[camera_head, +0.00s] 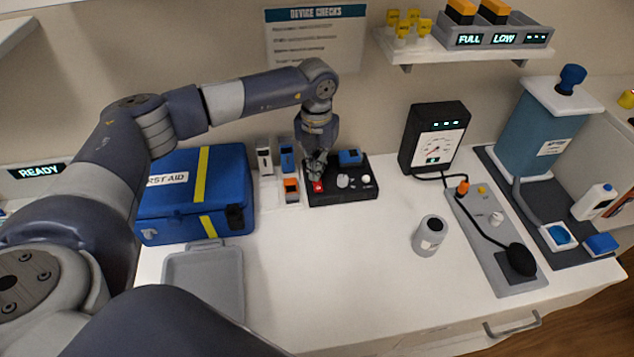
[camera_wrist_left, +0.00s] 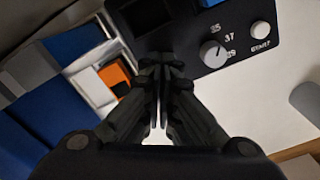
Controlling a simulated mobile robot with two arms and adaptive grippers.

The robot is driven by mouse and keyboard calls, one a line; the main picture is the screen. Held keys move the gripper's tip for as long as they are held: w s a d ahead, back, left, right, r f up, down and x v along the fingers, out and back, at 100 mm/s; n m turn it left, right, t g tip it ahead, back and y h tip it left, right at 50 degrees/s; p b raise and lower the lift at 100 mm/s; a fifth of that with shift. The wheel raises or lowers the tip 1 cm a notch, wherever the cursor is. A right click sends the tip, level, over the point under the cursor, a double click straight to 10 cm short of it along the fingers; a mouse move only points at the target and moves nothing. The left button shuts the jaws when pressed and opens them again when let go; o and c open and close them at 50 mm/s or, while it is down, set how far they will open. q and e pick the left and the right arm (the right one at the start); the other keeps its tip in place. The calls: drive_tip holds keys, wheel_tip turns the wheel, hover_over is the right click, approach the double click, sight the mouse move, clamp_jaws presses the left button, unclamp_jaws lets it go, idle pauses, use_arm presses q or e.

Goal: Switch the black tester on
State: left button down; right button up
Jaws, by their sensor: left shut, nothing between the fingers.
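A low black box (camera_head: 340,195) stands at the back of the counter and fits the black tester. It carries a red switch (camera_head: 318,187) at its left, a grey dial (camera_head: 343,181), a white button (camera_head: 366,180) and a blue block (camera_head: 350,157). In the left wrist view the dial (camera_wrist_left: 210,53) has 35, 37 and 39 around it, and the white button (camera_wrist_left: 261,29) is marked START. My left gripper (camera_head: 317,174) is shut and empty, pointing down just at the red switch; contact cannot be told. In the left wrist view its fingers (camera_wrist_left: 160,75) hide the switch. My right gripper is out of view.
A blue first aid case (camera_head: 175,215) and a white organizer (camera_head: 268,190) with small coloured items stand left of the box. A grey tray (camera_head: 240,275) lies in front. The counter's front middle is clear.

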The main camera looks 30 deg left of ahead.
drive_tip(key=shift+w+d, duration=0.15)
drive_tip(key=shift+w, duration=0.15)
use_arm(q)
drive_tip(key=shift+f+b, duration=0.85)
drive_tip(key=shift+f, duration=0.3)
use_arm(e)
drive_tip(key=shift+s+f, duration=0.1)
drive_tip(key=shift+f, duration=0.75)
use_arm(q)
drive_tip(key=shift+r, duration=0.15)
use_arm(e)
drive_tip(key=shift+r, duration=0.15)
use_arm(q)
drive_tip(key=shift+r+p, duration=2.2)
drive_tip(key=shift+r, duration=1.2)
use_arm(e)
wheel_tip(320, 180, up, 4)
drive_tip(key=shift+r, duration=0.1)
use_arm(q)
drive_tip(key=shift+f, duration=0.15)
